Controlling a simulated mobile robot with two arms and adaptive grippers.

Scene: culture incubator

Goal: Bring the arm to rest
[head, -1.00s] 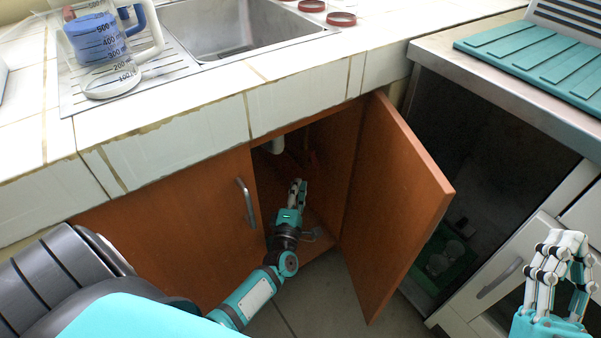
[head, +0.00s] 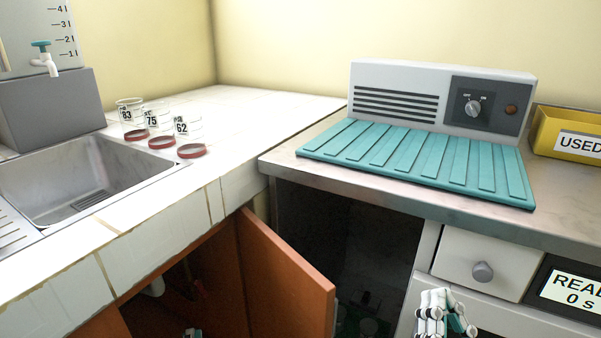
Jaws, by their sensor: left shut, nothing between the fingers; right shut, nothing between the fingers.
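My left gripper (head: 193,332) shows only as a small tip at the bottom edge of the head view, inside the open cupboard under the sink counter. The rest of that arm is out of the picture. My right gripper (head: 444,312) is at the bottom right, in front of the drawer unit. Its fingers point up and are shut with nothing between them.
The orange cupboard door (head: 285,275) stands open beside my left gripper. A teal ribbed mat (head: 420,160) lies before a grey device (head: 400,90). A yellow bin (head: 565,135) stands right.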

